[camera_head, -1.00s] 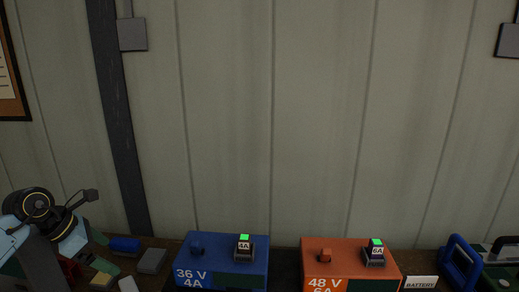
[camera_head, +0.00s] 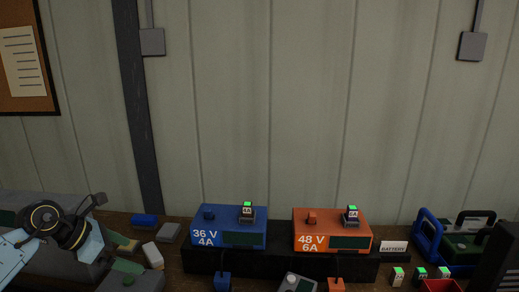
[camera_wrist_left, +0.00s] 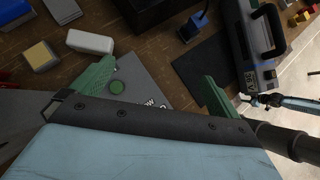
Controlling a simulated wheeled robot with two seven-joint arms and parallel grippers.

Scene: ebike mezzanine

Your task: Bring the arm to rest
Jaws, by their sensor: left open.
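My left arm (camera_head: 52,228) comes in from the left in the head view, low over the bench. My left gripper (camera_wrist_left: 158,76) has two green fingers, wide apart, in the left wrist view. Nothing is held between them. Below the gap lies a grey plate with a green round button (camera_wrist_left: 117,87) and partly hidden lettering.
A blue 36 V charger (camera_head: 230,212) and an orange 48 V charger (camera_head: 330,216) stand on a black shelf (camera_head: 200,262). A blue-handled case (camera_head: 428,240) is at right. A white block (camera_wrist_left: 90,41) lies near one finger. A grey handled case (camera_wrist_left: 250,45) stands beyond the other.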

